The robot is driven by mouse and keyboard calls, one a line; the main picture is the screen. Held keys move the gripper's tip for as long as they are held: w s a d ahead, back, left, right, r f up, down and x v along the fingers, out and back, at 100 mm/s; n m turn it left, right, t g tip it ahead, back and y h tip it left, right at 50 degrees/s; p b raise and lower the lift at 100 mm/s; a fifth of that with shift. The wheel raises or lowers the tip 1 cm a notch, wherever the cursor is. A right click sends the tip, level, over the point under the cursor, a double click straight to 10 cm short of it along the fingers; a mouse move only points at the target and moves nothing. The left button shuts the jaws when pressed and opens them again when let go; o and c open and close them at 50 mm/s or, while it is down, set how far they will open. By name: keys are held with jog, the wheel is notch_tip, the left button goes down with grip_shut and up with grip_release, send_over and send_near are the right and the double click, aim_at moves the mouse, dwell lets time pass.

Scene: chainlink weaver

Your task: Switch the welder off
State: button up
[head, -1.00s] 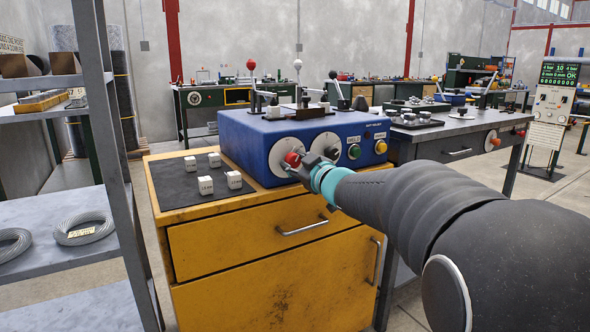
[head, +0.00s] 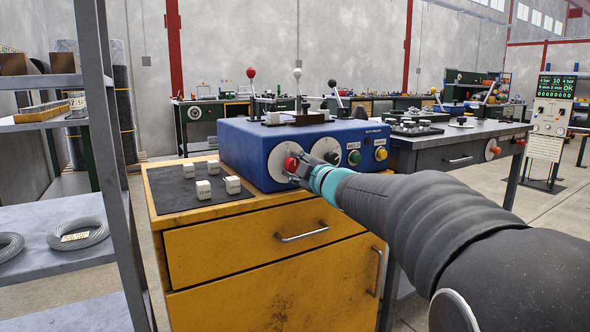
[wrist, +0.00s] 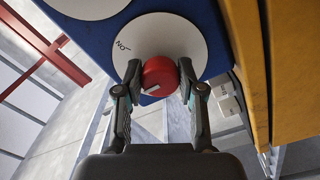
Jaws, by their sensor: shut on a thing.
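The welder is a blue box (head: 245,150) on top of a yellow cabinet. A red knob (head: 291,163) sits on a white round dial (head: 280,172) on its front face. My gripper (head: 297,168) is at this knob, its fingers closed on both sides of it. In the wrist view the red knob (wrist: 159,76) lies between the two fingertips of my gripper (wrist: 159,80). A pale mark shows on the knob. The lettering "ON" shows on the white dial (wrist: 135,45), turned in the picture. The rest of the dial's marks are hidden.
A second white dial (head: 327,142), a green button (head: 354,158) and a yellow button (head: 381,153) are right of the knob. White cubes (head: 203,190) stand on the black mat. A grey shelf (head: 110,150) stands at left, a grey table (head: 455,137) at right.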

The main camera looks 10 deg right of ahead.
dwell(0.3)
jog(key=o, duration=1.1)
jog(key=shift+o, duration=0.2)
jog(key=v, duration=1.2)
jog(key=shift+d, duration=0.1)
